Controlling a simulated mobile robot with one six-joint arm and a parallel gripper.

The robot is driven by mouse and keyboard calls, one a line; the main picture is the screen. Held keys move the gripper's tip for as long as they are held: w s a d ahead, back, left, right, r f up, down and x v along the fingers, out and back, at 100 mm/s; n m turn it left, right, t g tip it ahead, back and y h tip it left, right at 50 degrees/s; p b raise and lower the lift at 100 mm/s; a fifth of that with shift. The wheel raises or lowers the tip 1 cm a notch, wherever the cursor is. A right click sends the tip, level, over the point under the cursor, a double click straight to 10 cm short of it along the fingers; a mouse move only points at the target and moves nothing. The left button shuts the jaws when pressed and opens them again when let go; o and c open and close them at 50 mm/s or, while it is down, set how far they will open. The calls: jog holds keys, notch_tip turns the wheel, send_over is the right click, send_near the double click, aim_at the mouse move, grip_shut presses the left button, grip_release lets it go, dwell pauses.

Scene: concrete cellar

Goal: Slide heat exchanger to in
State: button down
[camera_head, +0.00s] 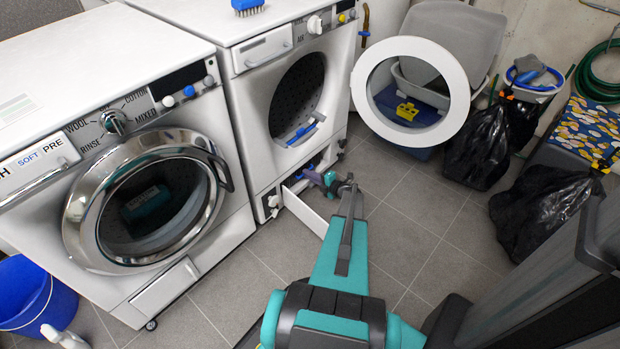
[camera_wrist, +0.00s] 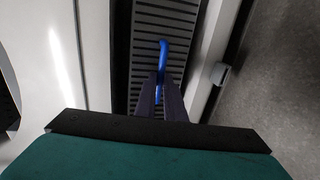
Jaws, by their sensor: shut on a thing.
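The heat exchanger (camera_wrist: 145,92) is a dark, ribbed block with a blue handle (camera_wrist: 163,50) in the wrist view. It lies in the low base opening of the dryer (camera_head: 262,128). My gripper (camera_wrist: 161,80) is shut on the blue handle, one dark finger on each side. In the head view my gripper (camera_head: 331,181) is at the opening, and the heat exchanger is too small and covered to make out clearly. I cannot tell how deep it sits. The white base flap (camera_head: 306,211) hangs open beside my gripper.
The dryer's round door (camera_head: 451,66) stands wide open above and right of my arm. A washing machine (camera_head: 200,245) stands left. Black bags (camera_head: 478,150) and a patterned box (camera_head: 585,128) are at the right. Tiled floor (camera_head: 395,215) between is clear.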

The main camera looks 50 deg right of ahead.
jog(key=shift+w+a, duration=0.2)
jog(key=shift+w, duration=0.15)
jog(key=c, duration=1.8)
grip_release()
jog(key=shift+c, duration=0.2)
jog(key=shift+d, duration=0.1)
jog(key=shift+s, duration=0.1)
jog(key=d+p+v, duration=0.1)
jog(key=p+v, duration=0.1)
jog(key=v, duration=1.1)
jog(key=shift+s+a+p, duration=0.35)
jog(key=shift+a+p, duration=0.05)
jog(key=shift+a, duration=0.1)
jog(key=shift+s, duration=0.1)
